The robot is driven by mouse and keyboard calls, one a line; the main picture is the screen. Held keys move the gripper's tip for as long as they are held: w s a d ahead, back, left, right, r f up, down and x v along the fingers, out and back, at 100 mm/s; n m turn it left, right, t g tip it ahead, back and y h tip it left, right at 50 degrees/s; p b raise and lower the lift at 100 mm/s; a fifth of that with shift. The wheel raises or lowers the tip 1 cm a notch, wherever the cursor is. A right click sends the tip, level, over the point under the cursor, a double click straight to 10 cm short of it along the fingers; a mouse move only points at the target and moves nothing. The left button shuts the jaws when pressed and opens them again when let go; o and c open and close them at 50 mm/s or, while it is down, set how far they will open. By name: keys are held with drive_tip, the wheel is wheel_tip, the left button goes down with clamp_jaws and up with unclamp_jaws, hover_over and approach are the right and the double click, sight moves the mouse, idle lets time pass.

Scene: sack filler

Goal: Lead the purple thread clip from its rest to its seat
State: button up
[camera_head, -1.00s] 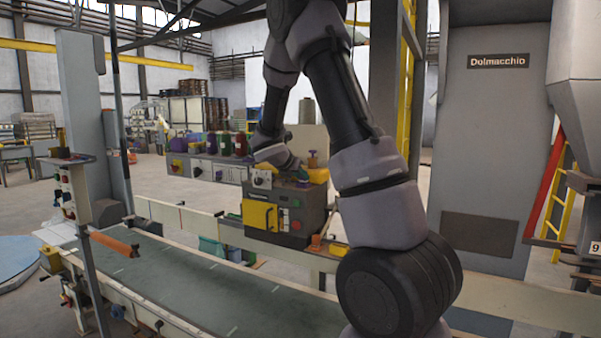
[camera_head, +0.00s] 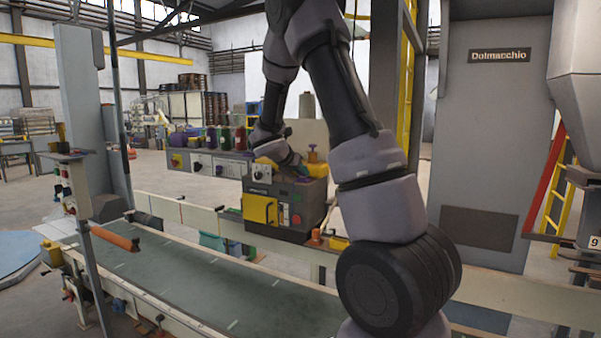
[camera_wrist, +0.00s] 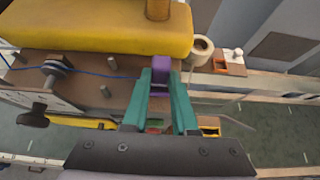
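The purple thread clip (camera_wrist: 161,66) is in the wrist view, between the teal fingertips of my gripper (camera_wrist: 161,80). Both fingers lie against its sides with no visible gap, so my gripper looks shut on it. A blue thread (camera_wrist: 93,72) runs from the left past a round disc guide (camera_wrist: 56,69) and a metal pin (camera_wrist: 112,64) towards the clip; its end is hidden by the left finger. In the head view my gripper is over the top of the sewing head box (camera_head: 285,206), too small and partly hidden to make out. I cannot tell which part is the seat.
A yellow block (camera_wrist: 95,25) with a post crosses the far side in the wrist view. A pale roll (camera_wrist: 201,50) stands right of the clip. A dark knob (camera_wrist: 33,116) sticks out at left. The conveyor belt (camera_head: 215,285) runs below the box.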

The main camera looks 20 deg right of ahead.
drive_tip(key=o, duration=0.5)
drive_tip(key=v, duration=1.1)
drive_tip(key=s+r+m+g+y, duration=0.1)
drive_tip(key=s+r+m+y, duration=0.1)
drive_tip(key=s+m, duration=0.55)
drive_tip(key=s+r+m+g+y, duration=0.2)
drive_tip(key=s+m+y, duration=0.1)
drive_tip(key=s+m, duration=0.5)
drive_tip(key=s+a+r+m+t+y, duration=0.3)
drive_tip(key=s+a+m+y, duration=0.3)
drive_tip(key=s+m, duration=0.8)
drive_tip(key=a, duration=0.3)
drive_tip(key=shift+r, duration=0.3)
